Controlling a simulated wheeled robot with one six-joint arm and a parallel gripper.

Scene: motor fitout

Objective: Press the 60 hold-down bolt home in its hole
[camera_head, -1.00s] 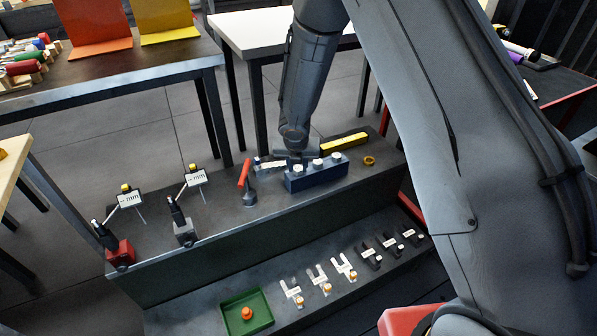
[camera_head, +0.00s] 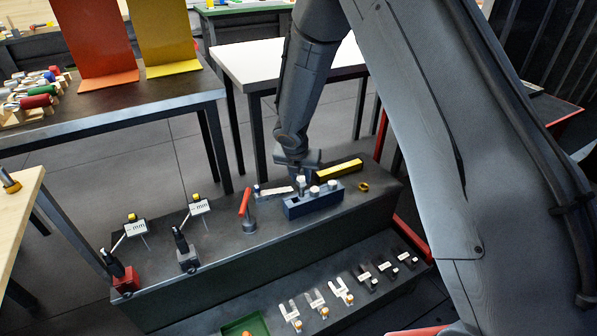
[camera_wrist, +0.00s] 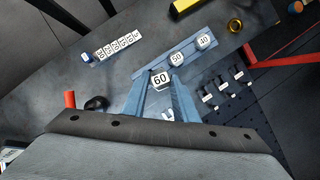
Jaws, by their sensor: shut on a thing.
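The 60 hold-down bolt has a white head marked 60 (camera_wrist: 160,78) in the wrist view. My gripper (camera_wrist: 156,92) is shut on it, with blue-grey fingers either side. In the head view the bolt (camera_head: 301,182) stands above the left end of the blue block (camera_head: 313,207), its head higher than its neighbours. My gripper (camera_head: 299,168) is just above and behind it. The 50 bolt (camera_wrist: 177,58) and 40 bolt (camera_wrist: 204,40) sit low in the block. The 60 hole is hidden, and I cannot tell whether the shank is in it.
A labelled strip (camera_wrist: 117,44), a red-handled clamp (camera_head: 246,208) and a yellow bar (camera_head: 339,169) are near the block. A brass ring (camera_head: 363,187) lies right of it. Two dial gauges (camera_head: 184,249) stand left. Forked shims (camera_head: 342,292) lie on the lower step.

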